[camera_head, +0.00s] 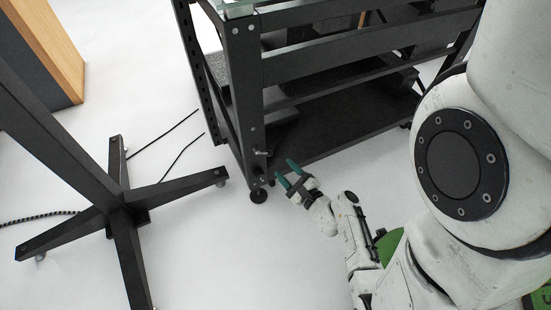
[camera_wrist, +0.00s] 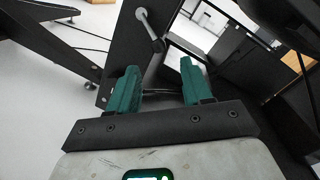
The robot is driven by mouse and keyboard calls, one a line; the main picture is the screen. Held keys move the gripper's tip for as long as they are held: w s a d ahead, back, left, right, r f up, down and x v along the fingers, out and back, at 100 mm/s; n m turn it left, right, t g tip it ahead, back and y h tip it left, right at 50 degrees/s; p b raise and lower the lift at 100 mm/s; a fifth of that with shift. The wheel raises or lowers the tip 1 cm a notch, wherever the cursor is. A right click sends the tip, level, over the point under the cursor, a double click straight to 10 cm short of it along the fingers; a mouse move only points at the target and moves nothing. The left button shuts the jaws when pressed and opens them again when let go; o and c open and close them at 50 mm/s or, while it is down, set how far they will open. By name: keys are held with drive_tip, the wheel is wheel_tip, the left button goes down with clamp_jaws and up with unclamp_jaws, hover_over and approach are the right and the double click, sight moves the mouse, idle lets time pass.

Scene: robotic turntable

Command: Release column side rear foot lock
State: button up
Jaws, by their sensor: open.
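A small metal lever (camera_head: 262,153), which looks like the foot lock, sticks out from the lower end of the black frame's near corner post (camera_head: 243,90), above a black caster (camera_head: 258,195). My gripper (camera_head: 285,171) has green fingertips, open and empty, just right of and below the lever. In the wrist view my gripper (camera_wrist: 160,66) has its fingers apart, with the lever beyond and between them. I see no contact.
A black stand with spread legs (camera_head: 117,200) is on the white floor to the left. Thin cables (camera_head: 165,132) lie between it and the frame. The frame's lower shelf (camera_head: 345,115) is right of the lever. A wooden-edged cabinet (camera_head: 50,45) stands at upper left.

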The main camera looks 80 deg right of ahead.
drive_tip(key=b+x, duration=0.1)
drive_tip(key=x, duration=0.6)
drive_tip(key=shift+w, duration=0.35)
drive_tip(key=shift+d, duration=0.15)
clamp_jaws()
